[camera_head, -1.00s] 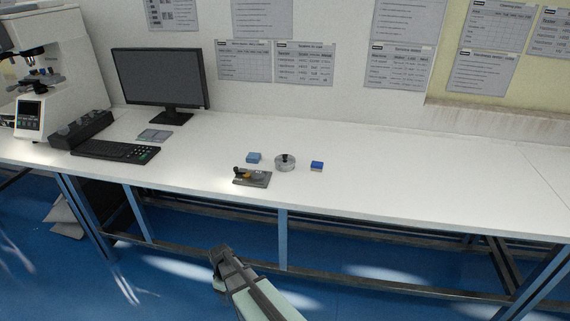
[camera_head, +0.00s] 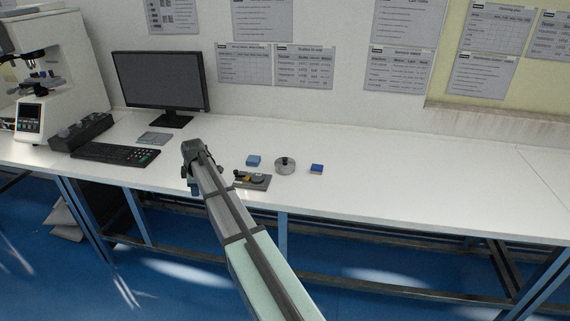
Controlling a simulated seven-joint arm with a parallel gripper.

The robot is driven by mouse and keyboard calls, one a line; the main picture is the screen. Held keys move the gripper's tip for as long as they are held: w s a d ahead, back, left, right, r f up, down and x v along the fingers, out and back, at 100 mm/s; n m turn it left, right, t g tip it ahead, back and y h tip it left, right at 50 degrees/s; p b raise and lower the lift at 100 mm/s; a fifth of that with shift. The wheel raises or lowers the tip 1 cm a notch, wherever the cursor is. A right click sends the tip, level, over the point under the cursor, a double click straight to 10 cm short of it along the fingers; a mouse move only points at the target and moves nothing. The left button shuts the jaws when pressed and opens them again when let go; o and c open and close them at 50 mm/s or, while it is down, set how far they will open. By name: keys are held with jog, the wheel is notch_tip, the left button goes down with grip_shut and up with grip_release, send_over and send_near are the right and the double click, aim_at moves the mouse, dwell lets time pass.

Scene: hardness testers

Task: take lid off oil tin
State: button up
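The likely oil tin (camera_head: 285,167) is a small round metallic container with a dark knob on top. It stands upright on the white bench, right of the middle of a small group of objects, and its lid appears to be on. My gripper (camera_head: 192,188) is at the end of my arm, over the bench's front part, left of the tin and well apart from it. The fingers are small and partly hidden by the wrist, so I cannot tell whether they are open or shut. I see nothing held.
A blue block (camera_head: 253,160) and a blue-and-white block (camera_head: 317,168) flank the tin. A dark plate with small parts (camera_head: 257,181) lies in front. A keyboard (camera_head: 115,153), monitor (camera_head: 160,80) and microscope-like tester (camera_head: 45,85) stand left. The white bench (camera_head: 430,180) is clear on the right.

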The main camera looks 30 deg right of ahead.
jog(key=w+d+r, duration=0.3)
jog(key=r, duration=0.4)
notch_tip(320, 180, up, 7)
jog(key=m+g+y, duration=0.2)
jog(key=m, duration=0.3)
send_over(285, 158)
jog(key=s+d, duration=0.3)
jog(key=x, duration=1.4)
grip_shut()
